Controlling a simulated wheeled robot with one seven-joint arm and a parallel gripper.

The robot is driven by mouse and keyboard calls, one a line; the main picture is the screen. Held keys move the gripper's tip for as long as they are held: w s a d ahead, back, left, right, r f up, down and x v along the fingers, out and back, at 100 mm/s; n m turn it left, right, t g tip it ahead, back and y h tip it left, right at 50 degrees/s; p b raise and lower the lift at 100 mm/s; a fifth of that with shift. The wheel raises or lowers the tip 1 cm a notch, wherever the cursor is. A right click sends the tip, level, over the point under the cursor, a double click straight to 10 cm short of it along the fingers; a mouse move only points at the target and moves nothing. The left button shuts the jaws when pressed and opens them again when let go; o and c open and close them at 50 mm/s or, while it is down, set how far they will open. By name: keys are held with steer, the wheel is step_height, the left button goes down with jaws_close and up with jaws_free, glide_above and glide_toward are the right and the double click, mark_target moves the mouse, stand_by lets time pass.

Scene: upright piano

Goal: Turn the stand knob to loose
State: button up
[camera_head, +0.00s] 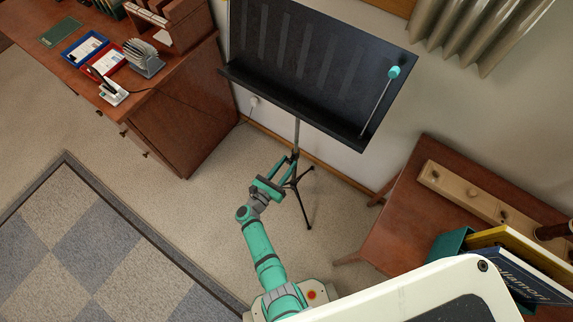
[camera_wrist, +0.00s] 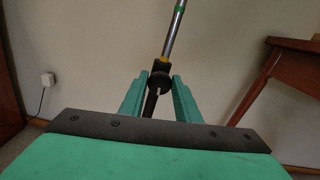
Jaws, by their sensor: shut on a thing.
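A black music stand (camera_head: 315,70) stands upright against the wall in the head view, with a thin pole (camera_head: 297,132) and tripod legs (camera_head: 305,205). In the wrist view the silver pole (camera_wrist: 174,32) shows a yellow ring and a green band. The round black stand knob (camera_wrist: 159,82) sits on the pole just below the yellow ring. My gripper (camera_head: 285,170) is at the pole above the tripod. In the wrist view its two green fingers (camera_wrist: 159,88) are on either side of the knob, shut on it. The knob's turn position cannot be read.
A wooden desk (camera_head: 165,130) with trays stands at the left. A small wooden table (camera_head: 400,215) stands at the right, close to the stand. A teal-headed stick (camera_head: 393,73) rests on the music stand. Open carpet (camera_head: 170,225) lies left of my arm.

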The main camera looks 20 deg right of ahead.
steer(key=n, duration=0.8)
steer(key=shift+f, duration=0.1)
steer(key=n, duration=0.3)
steer(key=shift+a+n, duration=0.1)
steer(key=shift+n, duration=0.2)
steer(key=n, duration=0.3)
steer(key=shift+f+n, duration=0.15)
steer(key=shift+n, duration=0.15)
steer(key=n, duration=0.6)
steer(key=shift+f, duration=0.1)
steer(key=n, duration=0.3)
steer(key=shift+f+n, duration=0.1)
steer(key=shift+n, duration=1.8)
